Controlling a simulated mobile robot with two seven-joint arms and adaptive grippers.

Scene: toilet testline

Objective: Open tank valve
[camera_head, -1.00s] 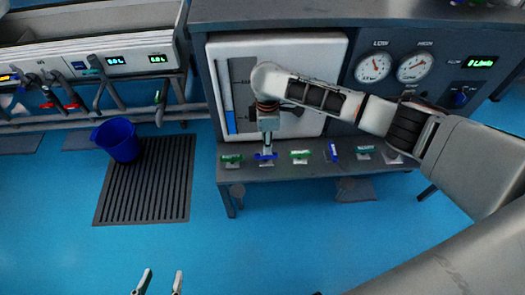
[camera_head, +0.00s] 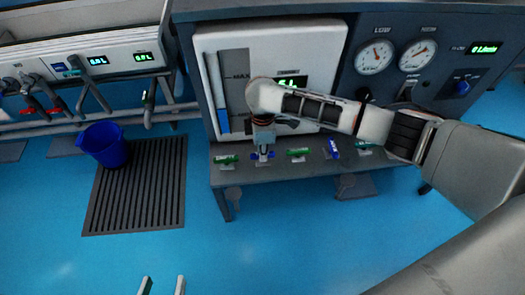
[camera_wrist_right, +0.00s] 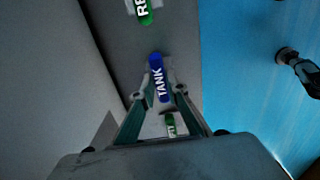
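The tank valve has a blue handle marked TANK (camera_wrist_right: 160,78). In the right wrist view it lies lengthwise between the two fingers of my right gripper (camera_wrist_right: 160,95), with dark gaps showing beside it. In the head view this gripper (camera_head: 263,153) points down over the blue handle, second from the left on the ledge, and largely covers it. Whether the fingers touch the handle cannot be told. My left gripper (camera_head: 162,285) shows only its two separated fingertips at the bottom edge; it is open and empty, far from the valves.
Green handles (camera_head: 226,159) (camera_head: 299,152) flank the tank valve, and another blue handle (camera_head: 332,148) is farther right. A panel with a level gauge (camera_head: 236,90) and round dials (camera_head: 374,57) stands behind. A blue bucket (camera_head: 104,144) is on a floor grate (camera_head: 137,190). The front floor is clear.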

